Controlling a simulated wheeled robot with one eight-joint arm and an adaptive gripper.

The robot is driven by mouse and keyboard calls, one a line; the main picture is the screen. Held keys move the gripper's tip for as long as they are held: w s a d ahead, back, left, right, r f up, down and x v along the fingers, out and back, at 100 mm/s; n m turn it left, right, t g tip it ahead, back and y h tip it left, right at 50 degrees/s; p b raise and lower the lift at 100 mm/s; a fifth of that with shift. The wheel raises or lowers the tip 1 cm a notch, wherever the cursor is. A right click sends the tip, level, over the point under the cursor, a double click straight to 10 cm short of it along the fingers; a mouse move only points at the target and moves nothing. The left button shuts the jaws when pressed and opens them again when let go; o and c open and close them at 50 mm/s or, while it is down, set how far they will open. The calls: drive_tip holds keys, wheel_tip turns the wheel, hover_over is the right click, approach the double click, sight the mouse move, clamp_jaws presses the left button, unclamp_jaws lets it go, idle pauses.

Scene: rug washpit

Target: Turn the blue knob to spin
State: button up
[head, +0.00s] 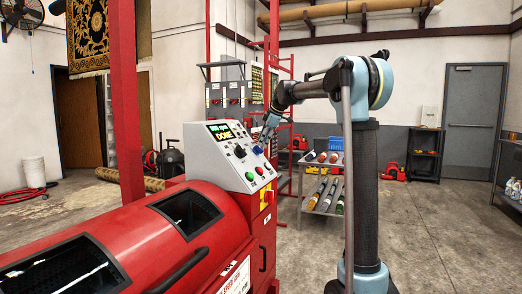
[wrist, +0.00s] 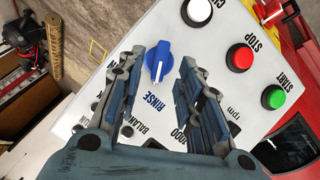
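The blue knob (wrist: 157,57) is on the white control panel (wrist: 95,95), with its pointer towards the bottom of the wrist view, towards the word RINSE. My gripper (wrist: 163,60) is open, its two fingers apart with the knob between their tips. The knob is closer to the left finger; I cannot tell whether that finger touches it. In the head view my gripper (head: 266,134) is at the right edge of the panel (head: 226,172), by the small blue knob (head: 257,150). The panel display (head: 223,138) reads DONE.
The red machine (head: 150,245) fills the lower left. A rack with bottles (head: 325,190) stands behind.

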sight(258, 149)
drive_tip(key=shift+x, duration=2.25)
drive_tip(key=c, duration=0.7)
drive_tip(key=shift+r, duration=0.1)
drive_tip(key=shift+m, duration=0.3)
drive_tip(key=m+g, duration=0.1)
drive_tip(key=m, duration=0.1)
drive_tip(key=m+g, duration=0.1)
drive_tip(key=shift+w+m, duration=0.2)
drive_tip(key=shift+m, duration=0.2)
drive_tip(key=m+g, duration=0.1)
drive_tip(key=m, duration=0.1)
drive_tip(key=m+g+y, duration=0.1)
drive_tip(key=m, duration=0.2)
drive_tip(key=shift+w+d+y, duration=0.15)
drive_tip(key=shift+y, duration=0.15)
drive_tip(key=shift+m+g, duration=0.3)
drive_tip(key=shift+m, duration=0.1)
